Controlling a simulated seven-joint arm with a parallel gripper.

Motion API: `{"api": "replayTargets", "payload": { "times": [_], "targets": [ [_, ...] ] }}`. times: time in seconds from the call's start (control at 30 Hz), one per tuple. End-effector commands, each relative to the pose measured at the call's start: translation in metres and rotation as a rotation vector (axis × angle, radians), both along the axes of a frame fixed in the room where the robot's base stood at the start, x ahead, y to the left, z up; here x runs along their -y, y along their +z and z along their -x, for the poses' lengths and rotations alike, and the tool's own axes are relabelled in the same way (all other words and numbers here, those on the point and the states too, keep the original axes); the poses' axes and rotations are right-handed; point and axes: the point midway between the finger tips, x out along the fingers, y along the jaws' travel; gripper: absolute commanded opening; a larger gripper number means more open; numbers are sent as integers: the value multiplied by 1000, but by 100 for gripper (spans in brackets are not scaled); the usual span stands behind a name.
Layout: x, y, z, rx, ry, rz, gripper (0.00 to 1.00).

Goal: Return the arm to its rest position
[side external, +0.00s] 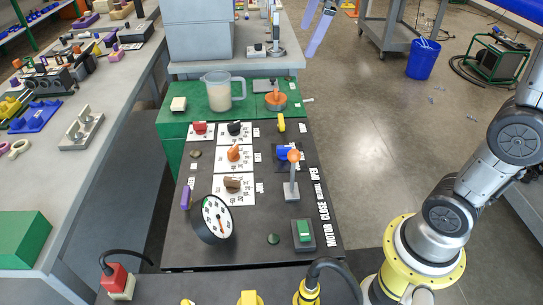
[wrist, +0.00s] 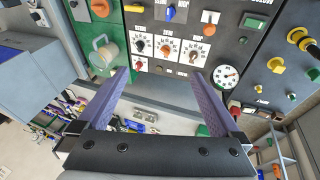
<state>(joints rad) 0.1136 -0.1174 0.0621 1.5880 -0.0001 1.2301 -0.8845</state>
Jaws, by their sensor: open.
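My gripper (wrist: 160,75) is open and empty. Its two purple fingers stand wide apart in the wrist view, with the black panel seen between and beyond them. In the side external view only the finger ends of my gripper (side external: 308,40) show at the top edge, high up and right of the grey box. They touch nothing that I can see. My grey arm (side external: 465,185) rises from a yellow flange at the lower right, and its upper part is out of the picture.
The black control panel (side external: 260,255) carries knobs, a round gauge (side external: 212,219), an orange-topped lever (side external: 292,175) and a green button (side external: 304,230). A clear jug (side external: 219,95) stands on the green surface behind. A cluttered bench (side external: 100,110) is at left. A blue bin (side external: 423,59) stands on open floor.

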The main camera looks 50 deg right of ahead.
Motion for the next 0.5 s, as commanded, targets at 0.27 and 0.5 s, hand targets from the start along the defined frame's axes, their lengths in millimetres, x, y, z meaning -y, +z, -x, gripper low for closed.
{"api": "replayTargets", "payload": {
  "times": [0.27, 0.5],
  "targets": [
    [-32, -23, 115, 108, -172, -105, 100],
    [-42, -92, 189, 143, -409, -242, 100]
  ]
}}
